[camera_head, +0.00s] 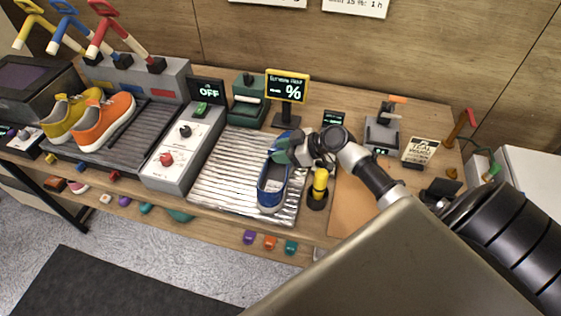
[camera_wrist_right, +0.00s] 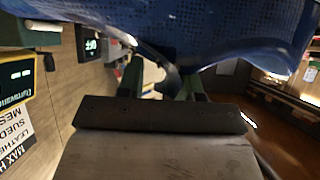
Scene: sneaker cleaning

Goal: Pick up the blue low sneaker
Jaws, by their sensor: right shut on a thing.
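The blue low sneaker (camera_head: 271,188) is at the middle of the bench, over the ribbed silver tray (camera_head: 226,186), its toe toward the front edge. My right gripper (camera_head: 287,150) is shut on its far end. I cannot tell whether the sole touches the tray. In the right wrist view the blue sneaker (camera_wrist_right: 220,30) fills the top of the picture, with the gripper fingers (camera_wrist_right: 163,80) up against it. The fingertips are partly hidden by the shoe. My left gripper is not in view.
A yellow bottle in a dark holder (camera_head: 319,186) stands close right of the sneaker. Left are a grey control box (camera_head: 184,150) and a dark ribbed mat with orange (camera_head: 103,121) and yellow (camera_head: 70,115) sneakers.

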